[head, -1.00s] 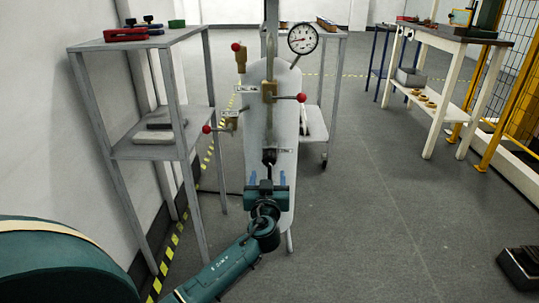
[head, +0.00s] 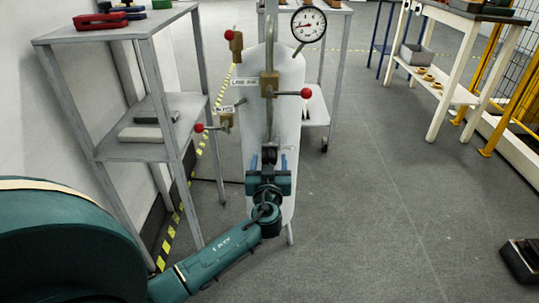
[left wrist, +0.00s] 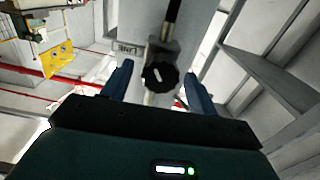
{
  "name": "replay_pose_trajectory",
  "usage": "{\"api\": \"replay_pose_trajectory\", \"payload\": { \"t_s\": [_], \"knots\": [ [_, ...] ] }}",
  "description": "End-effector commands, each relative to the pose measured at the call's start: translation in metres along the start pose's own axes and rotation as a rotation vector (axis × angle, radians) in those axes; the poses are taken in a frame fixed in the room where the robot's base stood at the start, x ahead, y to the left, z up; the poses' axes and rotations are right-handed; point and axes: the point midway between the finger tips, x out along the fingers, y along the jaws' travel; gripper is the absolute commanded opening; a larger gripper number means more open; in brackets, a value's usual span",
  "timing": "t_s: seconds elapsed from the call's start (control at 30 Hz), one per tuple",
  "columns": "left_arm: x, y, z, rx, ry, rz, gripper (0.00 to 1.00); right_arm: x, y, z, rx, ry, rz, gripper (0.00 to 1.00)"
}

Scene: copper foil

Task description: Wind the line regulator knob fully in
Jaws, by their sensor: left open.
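The black regulator knob (head: 269,153) sits low on the grey upright panel (head: 286,90), below the brass valve block. In the left wrist view the knob (left wrist: 160,76) is round with a white mark on its face, and a pipe runs above it. My left gripper (head: 269,167) is open just below and in front of the knob in the head view. In the left wrist view its two blue fingers stand on either side of the knob, with gaps showing. Whether the fingertips reach around its rim I cannot tell. My right gripper is in neither view.
Red-ended valve levers (head: 306,93) stick out from the panel above the knob. A round pressure gauge (head: 308,24) is at its top. A grey shelf (head: 140,37) stands close on the left.

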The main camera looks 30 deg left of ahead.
Motion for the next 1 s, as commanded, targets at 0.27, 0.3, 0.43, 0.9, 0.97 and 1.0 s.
{"api": "replay_pose_trajectory", "payload": {
  "t_s": [0.27, 0.3, 0.43, 0.9, 0.97, 1.0],
  "knots": [
    [-0.0011, -0.0002, 0.0006, 0.0, -0.001, -0.001, 0.59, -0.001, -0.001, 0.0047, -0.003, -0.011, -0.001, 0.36],
    [-0.0011, -0.0003, 0.0006, 0.0, -0.001, -0.001, 0.59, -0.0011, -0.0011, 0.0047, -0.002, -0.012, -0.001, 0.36],
    [-0.001, -0.0003, 0.0005, 0.0, -0.001, -0.001, 0.54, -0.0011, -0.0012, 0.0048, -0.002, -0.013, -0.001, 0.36],
    [-0.0009, -0.0004, 0.0003, 0.0, 0.0, -0.001, 0.16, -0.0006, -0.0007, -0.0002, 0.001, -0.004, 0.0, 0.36],
    [-0.0008, -0.0004, 0.0003, 0.0, 0.0, -0.001, 0.15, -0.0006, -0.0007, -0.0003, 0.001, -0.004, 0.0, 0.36],
    [-0.0008, -0.0004, 0.0003, 0.002, 0.0, -0.001, 0.15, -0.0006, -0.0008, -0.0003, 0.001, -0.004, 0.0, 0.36]
  ]
}}
